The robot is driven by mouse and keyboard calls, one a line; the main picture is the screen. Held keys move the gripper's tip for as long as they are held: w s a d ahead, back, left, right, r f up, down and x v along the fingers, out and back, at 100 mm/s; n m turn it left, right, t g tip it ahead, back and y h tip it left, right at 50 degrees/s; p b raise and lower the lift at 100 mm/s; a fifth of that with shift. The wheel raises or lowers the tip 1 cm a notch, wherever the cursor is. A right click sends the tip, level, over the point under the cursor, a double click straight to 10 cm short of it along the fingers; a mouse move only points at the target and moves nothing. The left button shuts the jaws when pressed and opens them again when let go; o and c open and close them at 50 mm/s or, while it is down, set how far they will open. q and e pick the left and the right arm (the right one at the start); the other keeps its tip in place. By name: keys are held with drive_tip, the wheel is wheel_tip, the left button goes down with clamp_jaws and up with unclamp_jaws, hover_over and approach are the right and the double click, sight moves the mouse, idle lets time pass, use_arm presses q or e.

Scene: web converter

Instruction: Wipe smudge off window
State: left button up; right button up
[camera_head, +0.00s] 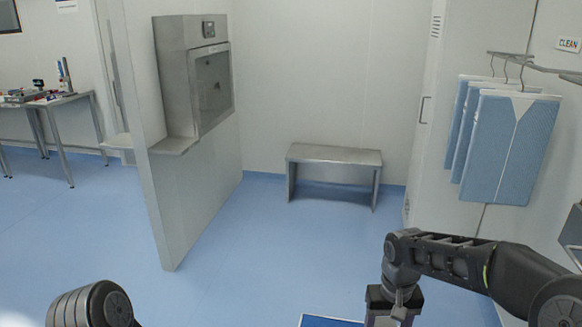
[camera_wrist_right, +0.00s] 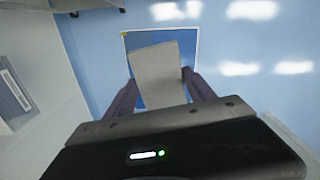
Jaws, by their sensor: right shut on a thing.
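The window (camera_head: 213,85) is a glass pane in a steel pass-through box on the partition wall, left of centre in the head view. A small dark mark (camera_head: 216,87) shows on the glass; I cannot tell whether it is the smudge or something behind the pane. My right gripper (camera_wrist_right: 160,82) is shut on a flat grey pad (camera_wrist_right: 157,66), with one dark finger on each side. In the head view this gripper is low at the bottom edge, far from the window, and the pad is not clearly seen. My left gripper is out of view.
A steel bench (camera_head: 334,156) stands at the back wall. Blue garments (camera_head: 510,150) hang at the right. A blue mat (camera_wrist_right: 192,46) lies below my right gripper. The blue floor (camera_head: 270,240) between is clear.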

drive_tip(key=s+f, duration=0.4)
drive_tip(key=f, duration=0.9)
drive_tip(key=shift+f, duration=0.35)
drive_tip(key=shift+w, duration=0.1)
